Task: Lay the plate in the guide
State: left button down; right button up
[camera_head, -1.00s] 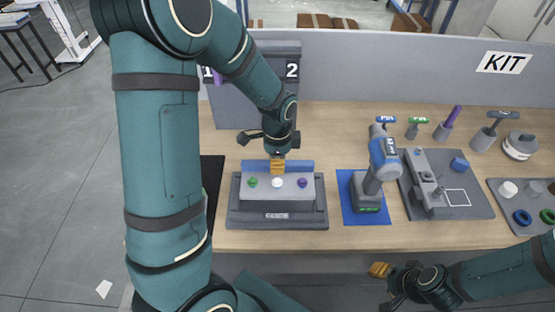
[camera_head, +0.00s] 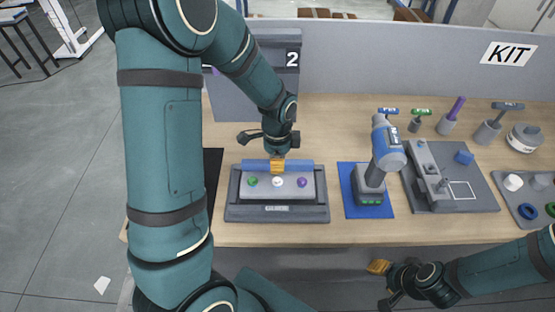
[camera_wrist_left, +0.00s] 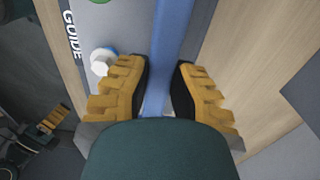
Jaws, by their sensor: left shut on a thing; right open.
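The blue plate (camera_head: 303,165) shows as a narrow strip along the back of the grey guide (camera_head: 277,213). My left gripper (camera_head: 278,164) is shut on the plate near its middle, pointing down. In the left wrist view the plate (camera_wrist_left: 172,50) runs between the two yellow fingers (camera_wrist_left: 163,95), next to the guide's grey surface (camera_wrist_left: 112,22). Whether the plate touches the guide underneath is hidden. Green, white and purple knobs sit in a row on the guide. My right gripper (camera_head: 378,267) is open and empty, in front of the table edge.
A blue-grey drill (camera_head: 385,155) stands on a blue mat (camera_head: 353,207) right of the guide. Further right are a grey fixture (camera_head: 470,200), a tray (camera_head: 520,208) with rings, and several handled tools. A grey panel (camera_head: 400,60) closes the back. Bare wood lies before the guide.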

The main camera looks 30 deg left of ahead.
pick_arm(q)
jog(key=shift+f+b, duration=1.1)
jog(key=shift+f, duration=0.35)
dwell(1.3)
jog(key=shift+c, duration=1.6)
grip_release()
jog(key=shift+r, duration=0.15)
jog(key=shift+r+p, duration=0.35)
jog(key=shift+p, duration=0.1)
jog(key=shift+r+p, duration=0.4)
jog(key=shift+r, duration=0.15)
jog(key=shift+r+p, duration=1.9)
jog(key=shift+r, duration=0.6)
